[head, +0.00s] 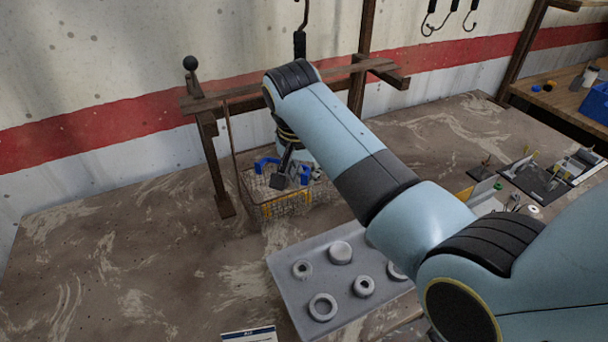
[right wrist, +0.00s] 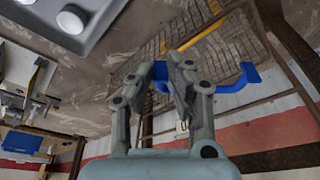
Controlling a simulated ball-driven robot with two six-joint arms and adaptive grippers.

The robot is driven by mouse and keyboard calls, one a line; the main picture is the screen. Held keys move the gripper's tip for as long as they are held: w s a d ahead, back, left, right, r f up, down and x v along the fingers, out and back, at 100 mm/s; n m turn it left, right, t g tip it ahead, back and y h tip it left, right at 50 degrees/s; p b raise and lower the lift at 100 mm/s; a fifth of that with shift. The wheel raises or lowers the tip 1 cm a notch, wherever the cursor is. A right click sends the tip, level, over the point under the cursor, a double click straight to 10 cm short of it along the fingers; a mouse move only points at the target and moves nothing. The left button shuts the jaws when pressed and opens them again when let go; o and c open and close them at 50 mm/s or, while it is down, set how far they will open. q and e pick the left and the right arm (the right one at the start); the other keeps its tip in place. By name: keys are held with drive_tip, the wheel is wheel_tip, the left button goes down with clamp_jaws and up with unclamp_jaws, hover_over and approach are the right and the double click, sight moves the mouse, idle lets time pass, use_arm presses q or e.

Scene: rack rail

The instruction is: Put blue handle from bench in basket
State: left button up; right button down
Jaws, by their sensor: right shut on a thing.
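The blue handle (head: 266,163) is in my right gripper (head: 284,170), at the wire basket (head: 290,212) on the bench. In the head view the handle shows on both sides of the dark finger, over the basket's opening. In the right wrist view my right gripper (right wrist: 172,85) is shut on the handle, whose blue end (right wrist: 238,78) sticks out to the right. The basket's mesh (right wrist: 205,58) lies behind the fingers. I cannot tell whether the handle touches the basket. My left gripper is not in view.
A wooden rail frame (head: 208,150) stands around the basket's back, its post close on the left. A grey tray (head: 287,270) with several round pieces lies in front. Small tools and holders (head: 540,180) are at the right. The left bench surface (head: 110,240) is clear.

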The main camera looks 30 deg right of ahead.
drive_tip(key=shift+f, duration=0.65)
drive_tip(key=shift+f, duration=0.1)
drive_tip(key=shift+f, duration=0.5)
drive_tip(key=c, duration=1.3)
unclamp_jaws()
